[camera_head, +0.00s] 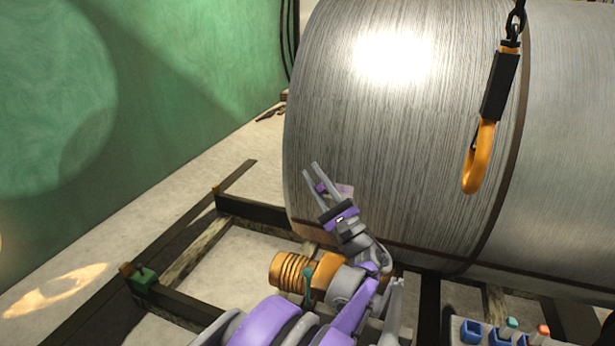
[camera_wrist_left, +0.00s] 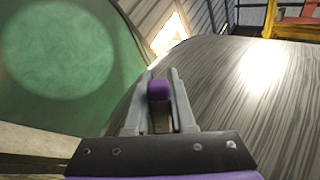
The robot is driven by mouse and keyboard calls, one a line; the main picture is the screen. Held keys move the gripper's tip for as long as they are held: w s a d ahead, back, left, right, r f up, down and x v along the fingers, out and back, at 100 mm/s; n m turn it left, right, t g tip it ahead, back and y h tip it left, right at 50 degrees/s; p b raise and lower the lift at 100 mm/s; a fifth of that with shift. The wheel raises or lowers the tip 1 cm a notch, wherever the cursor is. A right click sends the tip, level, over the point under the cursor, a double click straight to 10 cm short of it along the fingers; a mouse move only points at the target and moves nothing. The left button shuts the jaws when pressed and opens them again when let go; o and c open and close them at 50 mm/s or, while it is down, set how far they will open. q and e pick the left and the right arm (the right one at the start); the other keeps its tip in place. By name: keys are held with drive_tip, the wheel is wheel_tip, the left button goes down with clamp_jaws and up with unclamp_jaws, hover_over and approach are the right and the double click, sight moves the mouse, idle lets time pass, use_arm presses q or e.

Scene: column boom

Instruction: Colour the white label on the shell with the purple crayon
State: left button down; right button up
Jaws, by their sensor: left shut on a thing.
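The shell (camera_head: 400,130) is a large grey, streaked metal cylinder filling the right of the head view; its curved side also shows in the left wrist view (camera_wrist_left: 250,95). A small pale patch, apparently the label (camera_head: 346,191), shows low on its left part, partly hidden behind my left gripper (camera_head: 310,168). That gripper is shut on the purple crayon (camera_wrist_left: 158,89), whose blunt tip stands up between the fingers. The crayon (camera_head: 321,187) is small in the head view. I cannot tell whether it touches the label.
An orange hook (camera_head: 480,158) hangs on a chain in front of the shell at right. A grey holder (camera_head: 462,328) with blue sockets and teal and orange-tipped crayons stands at bottom right. Dark frame beams (camera_head: 260,213) lie under the shell. A green wall (camera_head: 150,90) is at left.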

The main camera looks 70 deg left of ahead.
use_arm(q)
drive_tip(key=shift+w+d, duration=2.2)
drive_tip(key=shift+w, duration=0.3)
drive_tip(key=s+a, duration=0.5)
drive_tip(key=s, duration=0.1)
drive_tip(key=shift+s+a, duration=0.35)
drive_tip(key=s+d, duration=0.4)
drive_tip(key=shift+d, duration=0.35)
drive_tip(key=shift+s+d+p, duration=0.5)
drive_tip(key=shift+s+d, duration=0.4)
drive_tip(key=shift+d, duration=0.25)
